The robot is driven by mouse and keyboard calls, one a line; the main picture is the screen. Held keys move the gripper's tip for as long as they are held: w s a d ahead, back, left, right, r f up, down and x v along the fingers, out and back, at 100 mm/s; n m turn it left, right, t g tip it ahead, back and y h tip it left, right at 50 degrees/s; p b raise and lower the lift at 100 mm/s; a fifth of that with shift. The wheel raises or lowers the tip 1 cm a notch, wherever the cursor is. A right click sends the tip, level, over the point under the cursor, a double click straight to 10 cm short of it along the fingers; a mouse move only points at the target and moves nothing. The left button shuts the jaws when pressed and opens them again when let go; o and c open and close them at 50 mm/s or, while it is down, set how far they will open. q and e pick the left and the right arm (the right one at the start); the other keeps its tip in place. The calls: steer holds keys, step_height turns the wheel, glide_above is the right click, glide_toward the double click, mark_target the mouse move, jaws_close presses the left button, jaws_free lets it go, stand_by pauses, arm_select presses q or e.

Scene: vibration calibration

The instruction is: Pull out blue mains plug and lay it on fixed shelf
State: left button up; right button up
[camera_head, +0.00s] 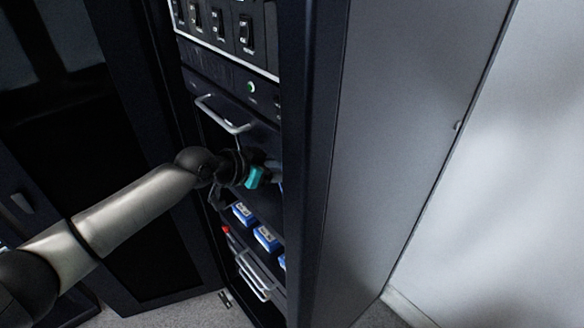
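My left arm reaches from the left into the open dark rack. Its gripper (262,174) is inside the rack, below a grey handle, with a teal piece (255,177) at its front. I cannot tell whether that piece belongs to the gripper or is held, and the fingertips are not clear. Below it are blue blocks with pale tops (243,213) (267,237) in a slanting row, apart from the gripper; I cannot tell whether these are mains plugs. A sliver of blue also shows right of the gripper, mostly hidden by the rack's front post. The fixed shelf cannot be made out clearly. My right gripper is not in view.
A switch panel (225,28) is at the rack's top, with a green button (251,87) below it. Drawer handles (222,115) (254,278) stick out above and below the gripper. A dark door (135,170) stands open left. The rack's grey side (400,130) closes the right.

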arm_select(q)
steer(key=shift+s+a, duration=0.35)
steer(key=shift+a, duration=0.15)
stand_by(0.6)
steer(key=shift+s+a, duration=0.1)
steer(key=shift+a, duration=0.05)
steer(key=shift+p, duration=0.3)
steer(key=s+a+p, duration=0.1)
steer(key=s+a, duration=0.1)
steer(key=shift+a, duration=0.35)
stand_by(0.3)
stand_by(0.3)
